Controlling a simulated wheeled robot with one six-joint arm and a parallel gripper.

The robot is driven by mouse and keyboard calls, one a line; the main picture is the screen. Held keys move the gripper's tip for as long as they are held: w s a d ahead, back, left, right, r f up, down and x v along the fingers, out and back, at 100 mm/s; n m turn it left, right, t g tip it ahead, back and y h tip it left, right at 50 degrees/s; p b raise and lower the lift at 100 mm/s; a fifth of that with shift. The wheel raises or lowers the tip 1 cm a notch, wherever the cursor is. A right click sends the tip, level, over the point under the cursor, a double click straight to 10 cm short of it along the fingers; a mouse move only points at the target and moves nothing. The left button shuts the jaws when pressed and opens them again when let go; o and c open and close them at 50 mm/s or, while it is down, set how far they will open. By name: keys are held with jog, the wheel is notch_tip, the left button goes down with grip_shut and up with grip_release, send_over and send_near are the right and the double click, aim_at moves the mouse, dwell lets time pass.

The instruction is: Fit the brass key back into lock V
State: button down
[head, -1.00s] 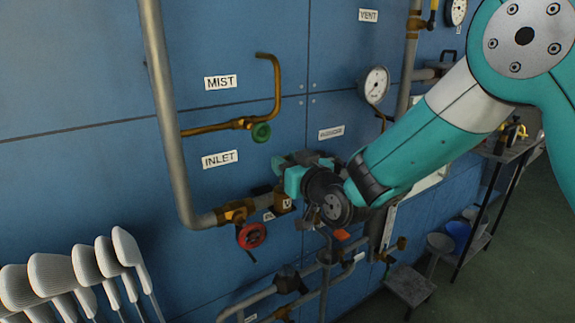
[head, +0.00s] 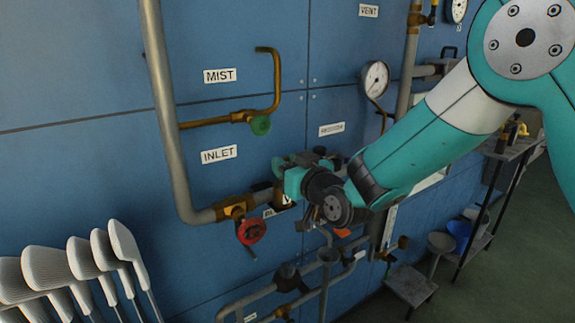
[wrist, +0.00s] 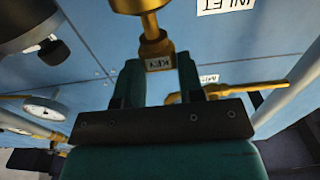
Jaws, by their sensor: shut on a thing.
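My gripper (head: 290,179) is at the blue wall panel, beside and partly in front of the brass lock body with a V plate (head: 287,199). A brass flange and stem (wrist: 152,38) stand in line just beyond the fingertips. The fingers and the wrist hide the key in the head view. I cannot tell whether the key is seated in the lock.
A red handwheel (head: 251,230) on a brass valve sits just left of and below my gripper. A grey pipe (head: 160,100), a green handwheel (head: 261,125) and a gauge (head: 375,78) are nearby. Lower pipes (head: 327,258) run beneath.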

jog(key=shift+f+b, duration=1.35)
jog(key=c, duration=0.7)
grip_release()
jog(key=shift+o, duration=0.2)
jog(key=shift+s+d, duration=0.1)
jog(key=b+v, duration=0.8)
jog(key=v, duration=0.9)
